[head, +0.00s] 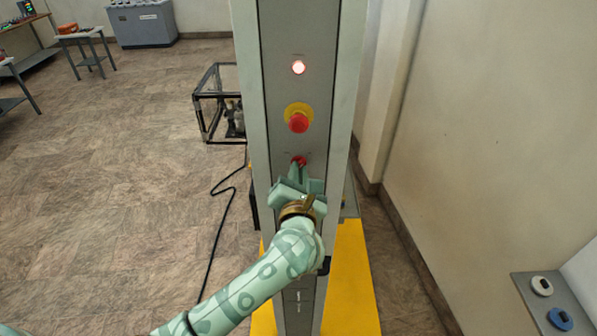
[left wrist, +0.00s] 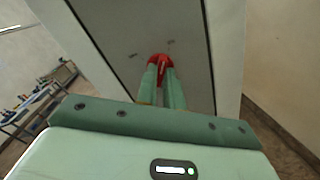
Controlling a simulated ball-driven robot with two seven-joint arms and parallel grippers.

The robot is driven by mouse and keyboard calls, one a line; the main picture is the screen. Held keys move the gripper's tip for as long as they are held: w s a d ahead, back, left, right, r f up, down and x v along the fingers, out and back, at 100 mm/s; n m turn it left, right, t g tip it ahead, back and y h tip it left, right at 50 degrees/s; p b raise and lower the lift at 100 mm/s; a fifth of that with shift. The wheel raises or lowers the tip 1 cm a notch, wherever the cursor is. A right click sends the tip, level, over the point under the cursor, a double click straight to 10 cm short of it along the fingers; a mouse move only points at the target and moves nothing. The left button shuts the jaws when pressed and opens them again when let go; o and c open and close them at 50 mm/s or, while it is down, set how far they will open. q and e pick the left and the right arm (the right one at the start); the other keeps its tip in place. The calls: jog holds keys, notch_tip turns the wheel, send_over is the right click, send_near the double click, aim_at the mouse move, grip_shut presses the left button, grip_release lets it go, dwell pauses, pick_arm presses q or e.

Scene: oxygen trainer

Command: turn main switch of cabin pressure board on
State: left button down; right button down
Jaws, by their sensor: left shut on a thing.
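The cabin pressure board (head: 347,100) is a tall narrow grey panel standing in front of me. A red main switch (head: 299,160) sits on it below a red mushroom button. My left gripper (head: 299,168) is at the panel with its fingers shut on the red switch; the left wrist view also shows the red switch (left wrist: 160,60) between the two green fingertips (left wrist: 161,72). The switch's lower part is hidden by the fingers. Its exact angle is hard to tell. My right gripper is not in view.
Above the switch are the red mushroom button (head: 298,122) on a yellow plate and a lit lamp (head: 298,67). A yellow base (head: 352,270) lies below. A black-framed box (head: 212,100) and a cable (head: 222,220) are at left. A wall stands at right.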

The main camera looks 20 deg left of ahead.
pick_arm(q)
jog(key=shift+f+m, duration=0.15)
jog(key=shift+m, duration=1.05)
jog(key=c, duration=1.5)
grip_release()
jog(key=v, duration=1.6)
jog(key=shift+s, duration=0.2)
